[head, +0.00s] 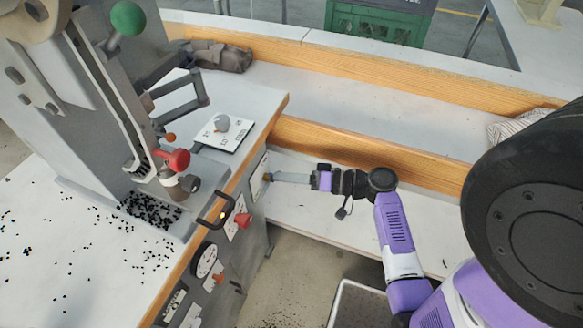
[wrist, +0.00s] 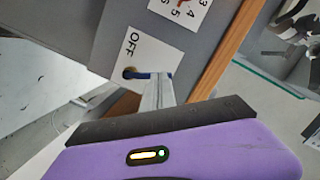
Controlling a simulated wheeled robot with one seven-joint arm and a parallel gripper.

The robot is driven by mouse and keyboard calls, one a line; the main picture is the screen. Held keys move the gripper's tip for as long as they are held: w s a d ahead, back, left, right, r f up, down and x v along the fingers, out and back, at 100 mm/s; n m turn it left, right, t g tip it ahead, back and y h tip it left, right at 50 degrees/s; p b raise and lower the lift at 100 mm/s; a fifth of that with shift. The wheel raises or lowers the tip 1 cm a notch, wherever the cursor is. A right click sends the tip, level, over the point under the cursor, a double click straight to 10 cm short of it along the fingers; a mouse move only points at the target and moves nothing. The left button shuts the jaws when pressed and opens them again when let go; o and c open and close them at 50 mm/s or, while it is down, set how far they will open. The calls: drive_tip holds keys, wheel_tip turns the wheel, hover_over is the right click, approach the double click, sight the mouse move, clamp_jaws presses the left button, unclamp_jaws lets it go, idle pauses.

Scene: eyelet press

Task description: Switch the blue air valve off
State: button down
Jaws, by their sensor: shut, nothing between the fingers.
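The blue air valve (wrist: 143,75) is on a pale plate (wrist: 152,52) on the side of the grey press cabinet. My gripper (head: 271,178) reaches left to this plate in the head view. Its fingers are shut and empty, and in the wrist view the fingertips (wrist: 158,80) overlap the lever's right end. I cannot tell whether they touch it. The fingers hide part of the plate and perhaps the lever's tip.
A dial card (wrist: 180,12) with numbers is above the valve plate. A red knob (head: 243,220) and a black handle (head: 217,212) are close by on the cabinet front. The wooden bench edge (head: 215,206) runs above the panel. A white shelf (head: 330,222) lies below my arm.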

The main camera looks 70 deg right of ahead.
drive_tip(key=shift+a+f+n+h+b, duration=0.3)
drive_tip(key=shift+a+n+b, duration=0.25)
drive_tip(key=shift+n+b, duration=0.6)
drive_tip(key=shift+a+f+n+h+b, duration=0.25)
drive_tip(key=shift+a+n+b, duration=0.45)
drive_tip(key=shift+b, duration=0.75)
drive_tip(key=shift+a+f+n+g+h+b, duration=0.1)
drive_tip(key=shift+a+f+n+h+b, duration=0.2)
drive_tip(key=shift+n+b, duration=0.7)
drive_tip(key=shift+a+f+n+g+h+b, duration=0.15)
drive_tip(key=shift+f+n+b, duration=0.3)
drive_tip(key=shift+b, duration=1)
drive_tip(key=shift+a+f+n+g+h+b, duration=0.1)
drive_tip(key=shift+f+n+h+b, duration=0.15)
drive_tip(key=shift+n+b, duration=0.75)
drive_tip(key=shift+m, duration=0.3)
